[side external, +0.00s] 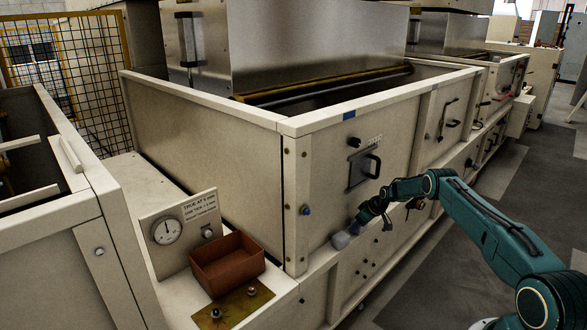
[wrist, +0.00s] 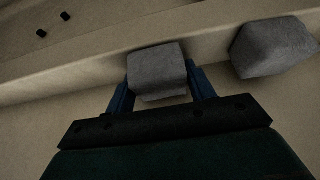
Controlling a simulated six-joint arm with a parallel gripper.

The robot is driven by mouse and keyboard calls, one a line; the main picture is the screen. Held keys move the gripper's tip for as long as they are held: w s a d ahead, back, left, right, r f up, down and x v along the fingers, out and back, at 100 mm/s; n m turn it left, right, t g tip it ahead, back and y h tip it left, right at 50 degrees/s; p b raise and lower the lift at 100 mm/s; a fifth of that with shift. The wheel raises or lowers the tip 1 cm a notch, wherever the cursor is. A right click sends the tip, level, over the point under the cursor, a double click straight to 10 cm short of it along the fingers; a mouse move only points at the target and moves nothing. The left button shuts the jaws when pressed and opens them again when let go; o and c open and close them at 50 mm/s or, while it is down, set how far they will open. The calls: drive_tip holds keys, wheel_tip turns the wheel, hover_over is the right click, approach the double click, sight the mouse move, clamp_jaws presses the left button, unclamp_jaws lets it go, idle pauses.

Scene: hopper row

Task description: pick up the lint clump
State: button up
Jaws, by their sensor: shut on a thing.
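In the wrist view, a grey, rough, blocky lint clump (wrist: 157,70) sits between the two blue fingers of my gripper (wrist: 159,84). The fingers are shut on it, one on each side. A second grey clump (wrist: 275,47) is to the right, apart from the fingers. In the side external view, my gripper (side external: 357,227) is low against the front of the cream machine, by its ledge. A pale grey clump (side external: 341,240) shows on the ledge just left of the gripper. The held clump is small there, and I cannot tell whether it touches the ledge.
The cream hopper (side external: 220,130) rises behind the ledge, with a black handle (side external: 374,166) above the gripper. A rust-brown open box (side external: 228,263) stands left, beside a dial gauge panel (side external: 181,232) and a brass plate (side external: 233,304). The grey floor at right is open.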

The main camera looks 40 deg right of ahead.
wheel_tip(320, 180, up, 7)
drive_tip(key=shift+s, duration=0.15)
drive_tip(key=s, duration=1.9)
drive_tip(key=shift+s+f, duration=0.2)
